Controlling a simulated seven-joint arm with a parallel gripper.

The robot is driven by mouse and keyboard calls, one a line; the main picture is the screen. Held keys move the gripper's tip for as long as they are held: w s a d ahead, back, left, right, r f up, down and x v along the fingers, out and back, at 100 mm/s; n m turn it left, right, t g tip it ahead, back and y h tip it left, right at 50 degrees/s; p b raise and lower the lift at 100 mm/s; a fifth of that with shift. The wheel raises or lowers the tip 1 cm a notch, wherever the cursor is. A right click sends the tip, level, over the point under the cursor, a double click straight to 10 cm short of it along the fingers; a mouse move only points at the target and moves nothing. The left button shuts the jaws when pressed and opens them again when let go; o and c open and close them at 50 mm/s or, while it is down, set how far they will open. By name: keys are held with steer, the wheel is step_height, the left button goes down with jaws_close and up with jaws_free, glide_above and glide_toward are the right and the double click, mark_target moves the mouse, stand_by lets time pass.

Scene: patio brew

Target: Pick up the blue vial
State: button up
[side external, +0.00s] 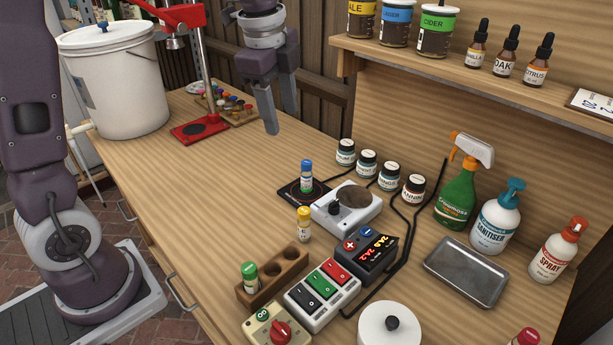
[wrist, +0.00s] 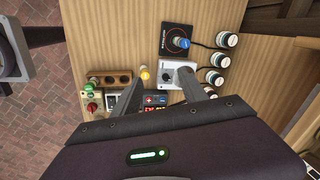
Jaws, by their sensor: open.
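The blue vial (side external: 306,176), with a blue cap, stands upright on a small black square pad (side external: 288,195) on the bench. In the wrist view the blue vial (wrist: 181,43) shows near the top, on the black pad (wrist: 177,34). My gripper (side external: 279,120) is open and empty, above the bench, up and to the left of the vial in the side view. In the wrist view my gripper's fingers (wrist: 160,95) are spread apart, with the vial beyond them.
A white device with a round plate (side external: 345,203) sits right beside the pad. A yellow vial (side external: 303,222) stands in front; a green-capped vial (side external: 250,276) sits in a wooden rack (side external: 290,262). Several small jars (side external: 367,163) stand behind. The bench left of the pad is clear.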

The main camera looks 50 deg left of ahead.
mark_target(306, 162)
steer(key=w+a+f+m, duration=0.1)
steer(key=w+f+m, duration=0.1)
steer(key=w+f, duration=0.1)
steer(key=w+a+f+m+g, duration=0.1)
steer(key=w+a+f+m, duration=0.1)
steer(key=f, duration=0.3)
steer(key=w+a+f+m+g, duration=0.1)
steer(key=w+f+m, duration=0.3)
steer(key=w, duration=0.1)
steer(key=shift+w+a, duration=0.1)
steer(key=shift+a, duration=0.15)
step_height(306, 162, down, 7)
steer(key=shift+w+d+f, duration=0.1)
steer(key=shift+d+f, duration=0.05)
steer(key=shift+f, duration=0.05)
jaws_close()
